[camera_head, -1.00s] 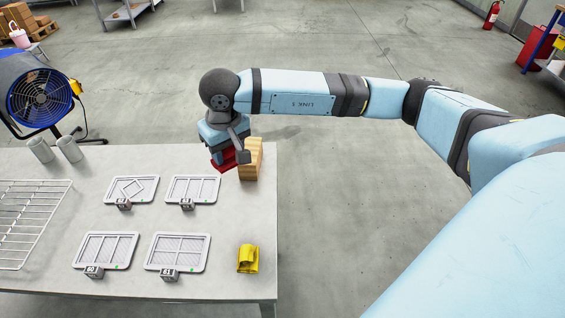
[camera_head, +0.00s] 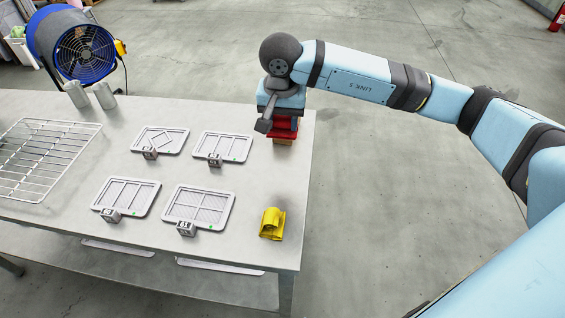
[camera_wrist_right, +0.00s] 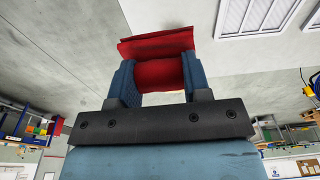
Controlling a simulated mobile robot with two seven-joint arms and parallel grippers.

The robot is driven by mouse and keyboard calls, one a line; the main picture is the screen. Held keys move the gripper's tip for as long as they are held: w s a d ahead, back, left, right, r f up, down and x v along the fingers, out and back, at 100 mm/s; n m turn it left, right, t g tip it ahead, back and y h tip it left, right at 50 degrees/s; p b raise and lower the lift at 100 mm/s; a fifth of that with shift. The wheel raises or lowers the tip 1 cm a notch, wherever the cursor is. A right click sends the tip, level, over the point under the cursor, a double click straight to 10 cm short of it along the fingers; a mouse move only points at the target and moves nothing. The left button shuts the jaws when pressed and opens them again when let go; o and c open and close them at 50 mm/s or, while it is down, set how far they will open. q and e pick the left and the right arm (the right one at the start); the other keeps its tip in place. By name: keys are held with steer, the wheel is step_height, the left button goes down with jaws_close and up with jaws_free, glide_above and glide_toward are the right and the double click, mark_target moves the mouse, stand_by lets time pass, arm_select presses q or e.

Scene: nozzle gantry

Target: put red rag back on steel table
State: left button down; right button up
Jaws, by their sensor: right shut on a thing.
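The red rag (camera_head: 284,126) is gripped by my right gripper (camera_head: 282,115) at the far right corner of the steel table (camera_head: 258,185). In the right wrist view, the folded rag (camera_wrist_right: 158,48) is pinched between the two blue fingers of the right gripper (camera_wrist_right: 158,76), its wide edge sticking out beyond the tips. In the head view the rag covers most of a wooden block (camera_head: 284,142); I cannot tell whether it touches the block. My left gripper is not in view.
Several framed filter panels (camera_head: 225,147) with small number tags lie on the table. A yellow rag (camera_head: 272,224) lies near the right edge. A wire rack (camera_head: 45,155) is at left, and grey cylinders (camera_head: 104,95) stand at the back by a blue fan (camera_head: 85,50).

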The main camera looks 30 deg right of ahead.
mark_target(283, 172)
step_height(283, 172, down, 14)
steer(key=shift+f, duration=0.15)
stand_by(0.3)
steer(key=shift+f, duration=0.1)
steer(key=o, duration=0.4)
steer(key=shift+f, duration=0.1)
steer(key=o, duration=0.5)
steer(key=r, duration=0.8)
steer(key=s+a+r, duration=0.1)
steer(key=r, duration=0.3)
steer(key=shift+s+r, duration=0.1)
steer(key=shift+r, duration=0.1)
